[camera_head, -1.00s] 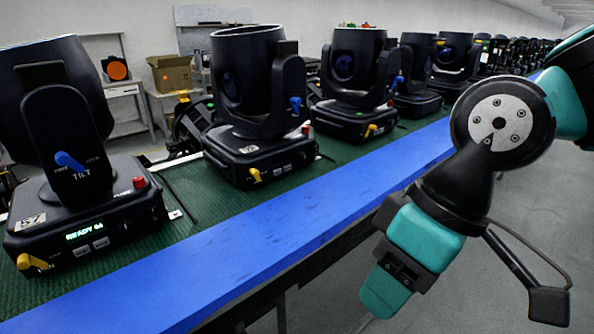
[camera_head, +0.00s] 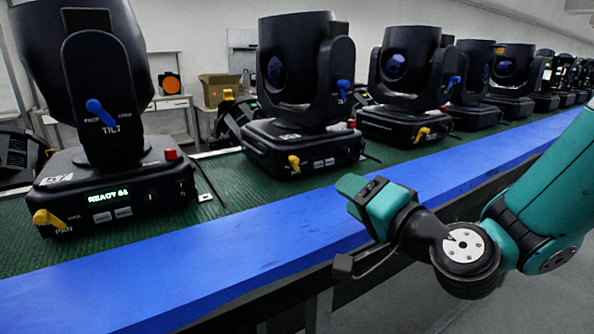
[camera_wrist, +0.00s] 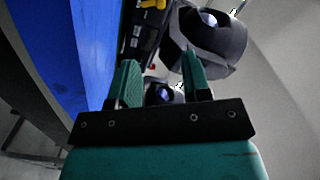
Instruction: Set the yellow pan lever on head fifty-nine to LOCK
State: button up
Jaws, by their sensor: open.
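The nearest moving head (camera_head: 115,150) stands at left on the green mat, with a lit display that seems to read READY 66. Its yellow pan lever (camera_head: 47,218) is at the lower left front corner, between the words LOCK and PAN. A second head (camera_head: 300,130) and a third head (camera_head: 410,90) have yellow levers (camera_head: 294,163) and (camera_head: 422,134) on their front edges. My gripper (camera_head: 352,190) is over the near side of the blue rail, apart from all levers. In the wrist view its two teal fingers (camera_wrist: 160,80) are open and empty.
The blue rail (camera_head: 200,258) runs along the front of the green mat (camera_head: 237,190). More heads stand in a row to the right. Blue tilt levers (camera_head: 101,114) and red buttons stick out of the heads. A cardboard box (camera_head: 219,88) is behind. The aisle floor is clear.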

aim_at(296, 162)
jog(key=p+x, duration=0.7)
jog(key=x, duration=0.1)
jog(key=p+x, duration=0.8)
jog(key=shift+a+r, duration=0.1)
jog(key=shift+r, duration=0.15)
jog(key=shift+w+a+f, duration=0.15)
jog(key=shift+w+a, duration=0.1)
jog(key=shift+w, duration=0.2)
grip_shut()
